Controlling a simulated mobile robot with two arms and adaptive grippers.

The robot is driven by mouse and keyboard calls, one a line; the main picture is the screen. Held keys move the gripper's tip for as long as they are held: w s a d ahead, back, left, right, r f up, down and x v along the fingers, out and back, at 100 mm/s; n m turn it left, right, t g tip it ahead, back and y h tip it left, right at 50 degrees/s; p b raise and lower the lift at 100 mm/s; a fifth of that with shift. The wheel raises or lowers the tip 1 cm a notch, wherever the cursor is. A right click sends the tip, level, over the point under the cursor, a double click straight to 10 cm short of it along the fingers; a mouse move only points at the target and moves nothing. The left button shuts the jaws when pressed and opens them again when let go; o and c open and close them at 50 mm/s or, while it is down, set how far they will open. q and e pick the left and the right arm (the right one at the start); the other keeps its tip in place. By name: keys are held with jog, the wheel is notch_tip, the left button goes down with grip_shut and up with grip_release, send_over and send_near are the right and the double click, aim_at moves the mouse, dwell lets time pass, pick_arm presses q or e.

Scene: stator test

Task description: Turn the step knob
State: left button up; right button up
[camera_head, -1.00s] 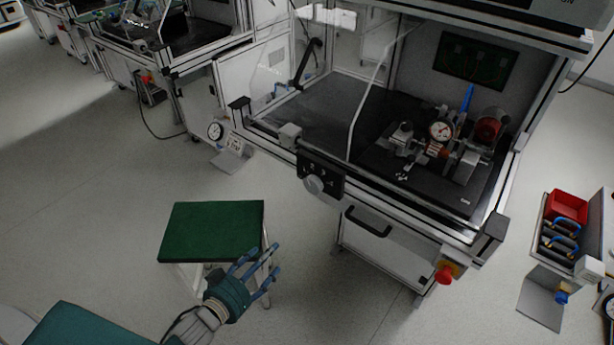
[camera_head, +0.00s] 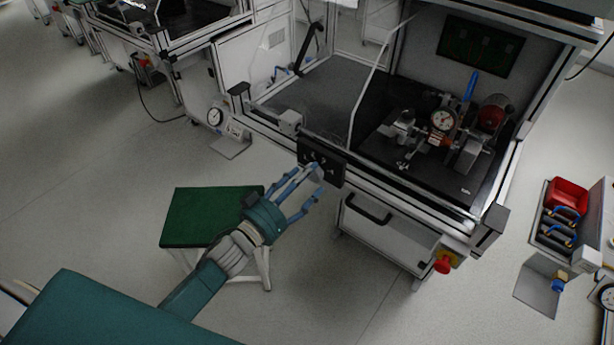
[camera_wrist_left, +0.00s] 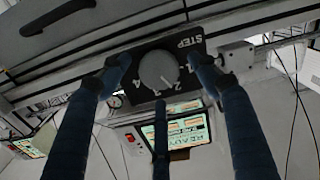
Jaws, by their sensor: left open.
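The step knob (camera_wrist_left: 160,70) is a round grey dial with a pointer mark, on a black panel (camera_wrist_left: 133,72) lettered STEP with numbers around it. In the head view the black panel (camera_head: 335,170) is on the front edge of the test bench, and the fingers largely hide the knob. My left gripper (camera_head: 310,186) is open with its fingertips at the knob. In the wrist view, two fingers of the left gripper (camera_wrist_left: 160,66) flank the knob and a third points at it from below. I cannot tell whether they touch it. My right gripper is not in view.
A green-topped stool (camera_head: 190,217) stands below my left forearm. The bench (camera_head: 300,100) holds a fixture with a dial gauge (camera_head: 443,120). A drawer handle (camera_head: 367,217) and a red button (camera_head: 442,265) are on its front. A red bin (camera_head: 567,196) is at right.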

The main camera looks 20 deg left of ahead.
pick_arm(q)
jog(key=shift+w+d, duration=0.15)
jog(key=shift+w, duration=0.25)
jog(key=c, duration=1.1)
